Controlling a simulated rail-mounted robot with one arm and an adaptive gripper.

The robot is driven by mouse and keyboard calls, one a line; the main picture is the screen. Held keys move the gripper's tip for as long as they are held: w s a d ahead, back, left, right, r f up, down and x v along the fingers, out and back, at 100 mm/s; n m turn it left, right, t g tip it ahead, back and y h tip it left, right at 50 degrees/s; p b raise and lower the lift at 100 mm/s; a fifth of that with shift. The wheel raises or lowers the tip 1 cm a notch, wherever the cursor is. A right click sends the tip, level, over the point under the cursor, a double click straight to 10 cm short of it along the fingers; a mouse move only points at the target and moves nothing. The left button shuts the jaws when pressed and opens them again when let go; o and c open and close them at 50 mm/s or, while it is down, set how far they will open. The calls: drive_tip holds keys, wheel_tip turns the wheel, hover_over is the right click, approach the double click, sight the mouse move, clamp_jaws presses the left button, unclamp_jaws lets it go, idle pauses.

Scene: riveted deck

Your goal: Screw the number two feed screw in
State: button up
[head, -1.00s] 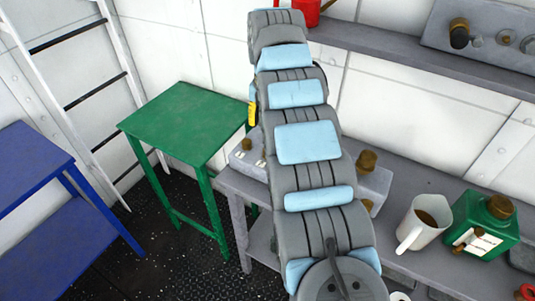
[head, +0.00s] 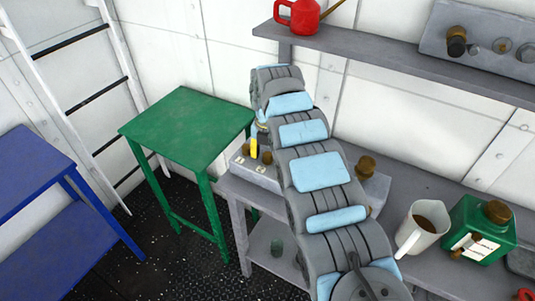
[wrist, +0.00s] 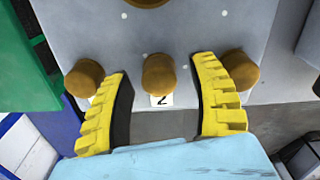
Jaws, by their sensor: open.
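The number two feed screw (wrist: 159,76) is a brown round knob on the front of a grey block (wrist: 205,28), above a white label marked 2. My gripper (wrist: 160,70) is open, with one yellow ridged finger on each side of this knob. Gaps show between the fingers and the knob, and I cannot tell how deep the screw sits. One similar knob (wrist: 84,78) is left of the left finger, and another (wrist: 238,69) is beside the right finger. In the head view the block (head: 250,175) stands on the grey bench, partly hidden by my arm.
A green table (head: 185,125) stands left of the bench and a blue one (head: 30,170) farther left. A white jug (head: 423,228) and a green can (head: 480,230) stand on the bench at right. A shelf (head: 400,55) with a red watering can (head: 300,15) runs above.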

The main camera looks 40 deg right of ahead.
clamp_jaws()
